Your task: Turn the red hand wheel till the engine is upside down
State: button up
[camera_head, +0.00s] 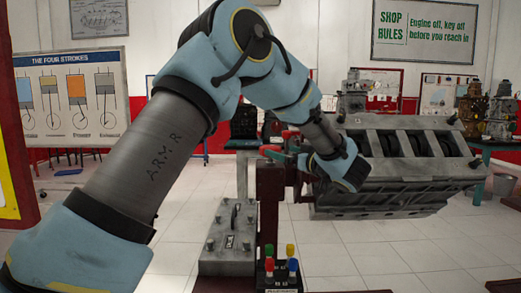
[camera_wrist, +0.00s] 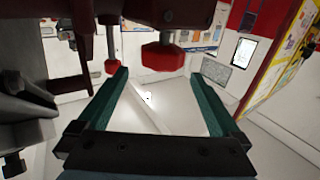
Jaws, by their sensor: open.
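The engine (camera_head: 420,188) is a grey block on a dark red stand (camera_head: 268,205) in the head view, its row of dark cylinder openings facing up. My gripper (camera_wrist: 158,75) is open and empty, with its two teal fingers spread in the wrist view. A red knob (camera_wrist: 165,57) on a metal shaft lies near the gap between the fingertips; I cannot tell whether it is between them or beyond. A smaller red knob (camera_wrist: 110,67) is by the left fingertip. They seem to be parts of the hand wheel, whose whole shape is hidden. My wrist covers that area in the head view.
Benches with other engines (camera_head: 473,108) are at the back right. The tiled floor is clear at the right front.

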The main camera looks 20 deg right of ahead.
jog(key=shift+a+f, duration=0.1)
jog(key=shift+f, duration=0.05)
jog(key=w, duration=0.3)
jog(key=w+a+p, duration=0.1)
jog(key=w, duration=0.3)
jog(key=w+p, duration=0.1)
jog(key=w, duration=0.2)
jog(key=shift+w+a, duration=0.3)
jog(key=shift+c, duration=0.2)
jog(key=c, duration=1.2)
jog(key=shift+o, duration=0.2)
jog(key=shift+m+h, duration=0.4)
jog(key=shift+h, duration=0.1)
